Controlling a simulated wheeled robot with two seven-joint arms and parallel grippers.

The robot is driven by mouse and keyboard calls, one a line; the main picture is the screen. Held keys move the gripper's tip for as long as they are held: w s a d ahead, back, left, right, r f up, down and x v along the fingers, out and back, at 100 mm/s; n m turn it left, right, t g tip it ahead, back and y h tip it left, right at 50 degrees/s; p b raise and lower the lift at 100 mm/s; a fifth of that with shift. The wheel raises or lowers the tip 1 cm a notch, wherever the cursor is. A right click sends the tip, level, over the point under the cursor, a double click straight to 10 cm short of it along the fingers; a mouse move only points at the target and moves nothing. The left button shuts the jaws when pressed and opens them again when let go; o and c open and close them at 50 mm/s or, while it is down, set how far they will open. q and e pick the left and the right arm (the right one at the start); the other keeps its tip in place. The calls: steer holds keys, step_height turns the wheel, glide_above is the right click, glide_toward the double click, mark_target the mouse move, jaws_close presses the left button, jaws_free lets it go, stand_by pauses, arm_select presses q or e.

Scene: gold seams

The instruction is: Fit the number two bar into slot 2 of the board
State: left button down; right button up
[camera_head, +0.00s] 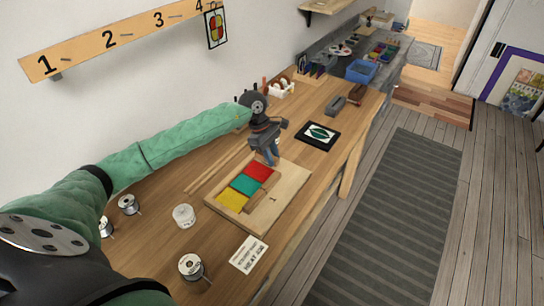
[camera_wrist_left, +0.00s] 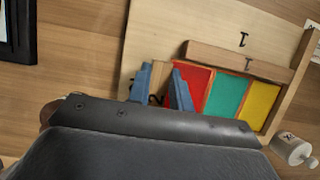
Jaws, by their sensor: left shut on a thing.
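The board (camera_head: 267,212) is a pale wooden tray on the bench. It holds red (camera_head: 258,171), teal (camera_head: 246,185) and yellow (camera_head: 233,201) panels. A wooden bar marked 1 (camera_wrist_left: 240,62) lies along one side of the panels, by the board's printed 1. My left gripper (camera_head: 271,160) points down at the board's far end, beside the red panel. Its blue fingers also show in the left wrist view (camera_wrist_left: 164,70), shut on the number two bar (camera_wrist_left: 156,84). The bar is mostly hidden by the fingers and gripper body; I cannot tell if it touches the slot. The right gripper is out of view.
A white jar (camera_head: 184,216), a wire spool (camera_head: 191,267) and a printed card (camera_head: 248,254) lie nearer me. A black-framed leaf picture (camera_head: 318,136) lies beyond the board. Thin wooden strips (camera_head: 212,172) run along the wall side. A numbered rail (camera_head: 125,36) hangs on the wall.

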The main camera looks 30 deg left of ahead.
arm_select(q)
steer(key=shift+b, duration=0.55)
stand_by(0.9)
steer(key=shift+f+b, duration=0.6)
steer(key=shift+b, duration=0.3)
stand_by(0.3)
steer(key=shift+b, duration=0.5)
stand_by(0.8)
steer(key=shift+f+b, duration=0.35)
steer(key=shift+b, duration=0.45)
stand_by(0.8)
steer(key=shift+b, duration=0.45)
stand_by(0.4)
steer(key=c, duration=0.7)
jaws_free()
steer(key=shift+c, duration=0.2)
steer(key=shift+r, duration=0.1)
